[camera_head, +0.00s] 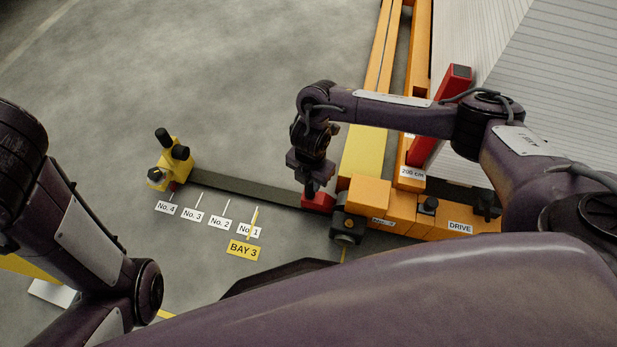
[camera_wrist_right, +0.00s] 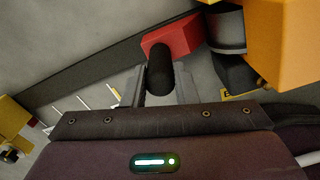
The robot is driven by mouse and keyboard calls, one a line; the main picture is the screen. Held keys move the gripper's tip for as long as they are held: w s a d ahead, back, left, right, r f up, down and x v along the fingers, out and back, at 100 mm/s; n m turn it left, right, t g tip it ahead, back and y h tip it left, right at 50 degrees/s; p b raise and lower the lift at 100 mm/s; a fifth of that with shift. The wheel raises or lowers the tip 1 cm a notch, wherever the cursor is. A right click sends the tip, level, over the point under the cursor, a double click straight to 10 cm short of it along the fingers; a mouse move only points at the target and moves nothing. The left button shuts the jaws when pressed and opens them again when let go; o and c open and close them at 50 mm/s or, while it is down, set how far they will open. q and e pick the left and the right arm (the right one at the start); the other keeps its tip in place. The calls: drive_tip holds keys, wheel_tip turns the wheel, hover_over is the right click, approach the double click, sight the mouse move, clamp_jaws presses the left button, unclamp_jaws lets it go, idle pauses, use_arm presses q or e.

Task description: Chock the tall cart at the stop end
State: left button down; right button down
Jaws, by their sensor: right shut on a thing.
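A red chock (camera_head: 320,203) with a black grip sits low at the rail, just left of the orange cart's dark wheel (camera_head: 346,227). My right gripper (camera_head: 312,186) points down over it. In the right wrist view the black grip (camera_wrist_right: 159,72) stands between the fingers, with the red body (camera_wrist_right: 172,38) beyond it, close to the dark wheel (camera_wrist_right: 226,28). I cannot tell whether chock and wheel touch. The orange cart (camera_head: 368,192) carries a "200 cm" label and a "DRIVE" label on its right. A yellow stop (camera_head: 172,160) with black bumpers stands at the rail's left end. My left gripper is out of view.
The dark rail (camera_head: 245,188) runs between the stop and the cart. Labels No. 1 to No. 4 and a yellow "BAY 3" sign (camera_head: 243,250) lie in front of it. A red post (camera_head: 440,115) and pale ribbed panels (camera_head: 540,80) stand behind. The floor at the back left is clear.

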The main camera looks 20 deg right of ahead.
drive_tip(key=shift+f, duration=0.25)
drive_tip(key=c, duration=1.1)
unclamp_jaws()
